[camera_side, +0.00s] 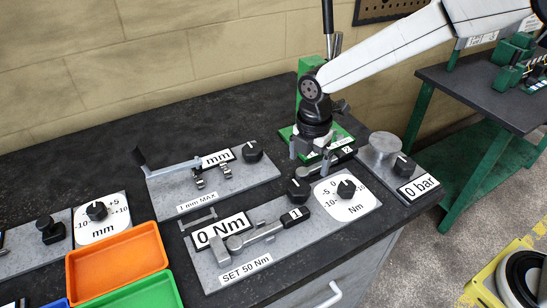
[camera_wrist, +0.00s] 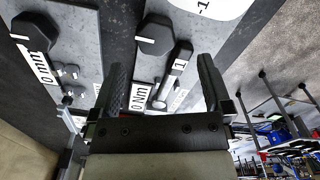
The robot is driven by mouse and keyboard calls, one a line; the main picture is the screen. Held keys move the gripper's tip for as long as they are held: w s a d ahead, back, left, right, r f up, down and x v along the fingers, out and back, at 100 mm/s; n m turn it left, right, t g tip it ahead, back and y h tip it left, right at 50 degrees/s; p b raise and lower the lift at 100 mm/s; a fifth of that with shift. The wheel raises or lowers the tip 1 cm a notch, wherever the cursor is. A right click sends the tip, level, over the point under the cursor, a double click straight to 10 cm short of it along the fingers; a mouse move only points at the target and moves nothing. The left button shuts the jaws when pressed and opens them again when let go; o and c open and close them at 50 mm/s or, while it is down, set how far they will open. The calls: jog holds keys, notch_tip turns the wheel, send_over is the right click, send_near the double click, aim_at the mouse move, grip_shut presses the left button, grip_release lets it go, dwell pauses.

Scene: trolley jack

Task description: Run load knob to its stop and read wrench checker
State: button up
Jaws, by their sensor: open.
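The wrench checker's grey panel (camera_side: 213,277) lies on the bench with a "0 Nm" display (camera_side: 222,236) and a "SET 50 Nm" label (camera_side: 245,269). A wrench (camera_side: 262,233) tagged 1 lies along it. A black load knob (camera_side: 298,189) stands beyond the tag; in the wrist view a black hexagonal knob (camera_wrist: 155,36) shows beside the tagged wrench (camera_wrist: 174,72). A white Nm dial (camera_side: 347,209) with a smaller black knob (camera_side: 346,188) is at the panel's right. My gripper (camera_side: 322,160) is behind the panel; its fingers (camera_wrist: 162,85) are open, with nothing held.
A "mm" panel (camera_side: 185,204) with a lever and knob (camera_side: 252,151) is behind left. A "0 bar" display (camera_side: 418,188) and a round metal piece (camera_side: 383,148) are right. Orange (camera_side: 118,262) and green (camera_side: 140,293) trays are at the front left. The back-left bench top is clear.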

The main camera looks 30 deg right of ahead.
aim_at(300, 185)
jog(key=shift+w+a+f+n, duration=0.1)
jog(key=shift+w+a+n, duration=0.2)
jog(key=shift+a+n, duration=0.45)
jog(key=shift+f, duration=3.9)
jog(key=c, duration=1.1)
